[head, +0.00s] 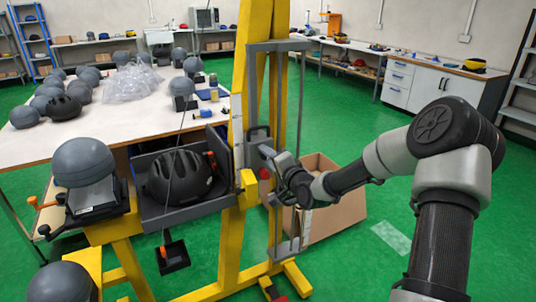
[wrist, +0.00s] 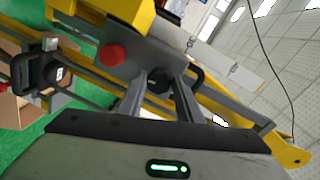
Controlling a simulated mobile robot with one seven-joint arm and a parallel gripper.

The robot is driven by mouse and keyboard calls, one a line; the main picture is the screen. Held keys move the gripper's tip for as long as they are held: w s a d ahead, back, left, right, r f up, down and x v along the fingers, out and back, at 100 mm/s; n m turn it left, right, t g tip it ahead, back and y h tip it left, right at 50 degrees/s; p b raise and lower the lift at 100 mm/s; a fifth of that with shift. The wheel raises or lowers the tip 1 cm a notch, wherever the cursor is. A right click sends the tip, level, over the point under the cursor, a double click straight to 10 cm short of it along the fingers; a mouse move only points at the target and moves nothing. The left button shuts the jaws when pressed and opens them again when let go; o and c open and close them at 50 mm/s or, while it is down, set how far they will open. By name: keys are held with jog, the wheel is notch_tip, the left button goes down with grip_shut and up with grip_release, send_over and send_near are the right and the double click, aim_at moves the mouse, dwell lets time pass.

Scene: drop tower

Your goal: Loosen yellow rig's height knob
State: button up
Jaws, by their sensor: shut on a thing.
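The yellow rig (head: 255,70) stands in the middle of the head view, a tall frame with a grey upright rail (head: 253,80) on its right side. My gripper (head: 270,156) reaches it from the right at mid height. In the wrist view, my gripper's two fingers (wrist: 160,88) are closed on a dark knob (wrist: 160,76), the height knob, at the rig's grey block. The fingers hide part of the knob, and in the head view the gripper covers it. A red round button (wrist: 112,55) sits beside it.
A black helmet (head: 178,177) rests in the rig's grey tray, left of the post. An open cardboard box (head: 335,213) stands on the floor behind my forearm. A white table (head: 130,122) with grey headforms is at left. Green floor is free at right.

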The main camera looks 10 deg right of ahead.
jog(key=shift+d+r+m+p, duration=0.15)
jog(key=shift+m+p, duration=0.15)
jog(key=shift+m, duration=0.5)
jog(key=o, duration=1)
jog(key=shift+o, duration=0.2)
jog(key=p+v, duration=0.2)
jog(key=v, duration=1.5)
jog(key=shift+s+d, duration=0.1)
jog(key=shift+s, duration=0.05)
